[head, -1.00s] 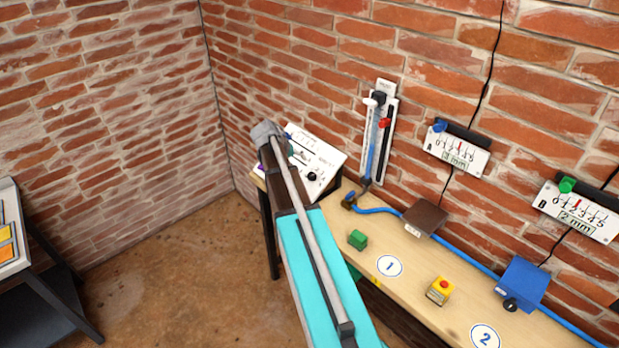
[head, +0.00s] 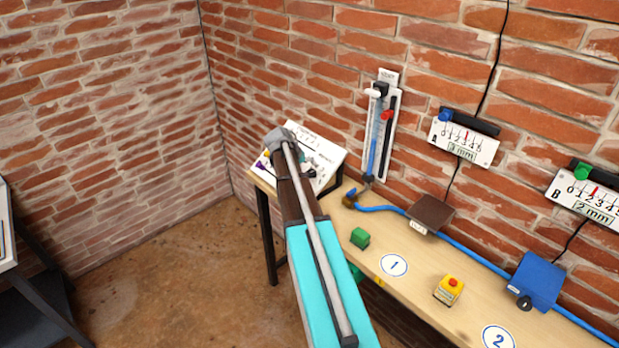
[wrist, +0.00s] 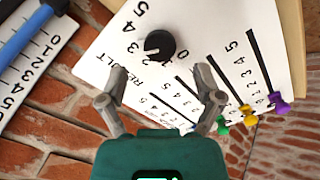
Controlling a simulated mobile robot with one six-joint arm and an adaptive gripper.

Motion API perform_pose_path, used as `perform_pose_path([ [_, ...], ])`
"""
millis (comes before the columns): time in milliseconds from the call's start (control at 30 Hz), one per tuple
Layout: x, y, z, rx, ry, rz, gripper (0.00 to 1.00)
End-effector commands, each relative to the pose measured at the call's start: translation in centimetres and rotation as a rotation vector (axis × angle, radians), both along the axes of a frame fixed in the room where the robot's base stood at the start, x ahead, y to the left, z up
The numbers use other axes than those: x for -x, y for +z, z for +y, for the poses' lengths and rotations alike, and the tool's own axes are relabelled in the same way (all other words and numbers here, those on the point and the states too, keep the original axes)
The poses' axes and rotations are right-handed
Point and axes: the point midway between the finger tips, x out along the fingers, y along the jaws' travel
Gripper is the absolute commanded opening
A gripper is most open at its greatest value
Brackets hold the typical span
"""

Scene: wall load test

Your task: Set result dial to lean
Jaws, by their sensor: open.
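The result dial is a round black knob (wrist: 161,45) on a white panel (wrist: 215,22) in the wrist view. The word RESULT is printed beside it, with large numbers around it. A pale mark shows on the knob's lower-left side. I see no word "lean". My gripper (wrist: 160,76) is open and empty, its two fingers spread apart on either side below the knob, which lies just beyond the fingertips. In the head view my gripper (head: 304,167) is over the sloped white panel (head: 322,142), and the knob is hidden behind it.
The panel also has slotted scales with purple (wrist: 279,104), yellow (wrist: 248,110) and green (wrist: 222,127) pins near the right finger. A wall gauge (head: 382,125) with a blue tube stands right of the panel. A green block (head: 360,238) and a yellow button box (head: 449,290) sit on the bench.

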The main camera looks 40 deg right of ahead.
Motion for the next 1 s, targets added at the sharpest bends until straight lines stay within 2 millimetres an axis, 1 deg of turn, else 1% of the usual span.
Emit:
perform_pose_path([
  [33,-0.1,-0.8,-0.3,0.0,-0.001,-0.001,0.84],
  [100,-0.1,-1.3,-0.7,-0.001,-0.001,0.0,0.84],
  [400,-0.1,-3.0,-1.9,0.0,0.0,0.0,0.84],
  [600,-0.1,-3.4,-2.2,0.0,0.0,0.0,0.84],
  [933,-0.2,-3.3,-2.2,0.0,0.001,0.001,0.84],
  [1000,-0.2,-3.3,-2.2,0.0,0.001,0.001,0.71],
])
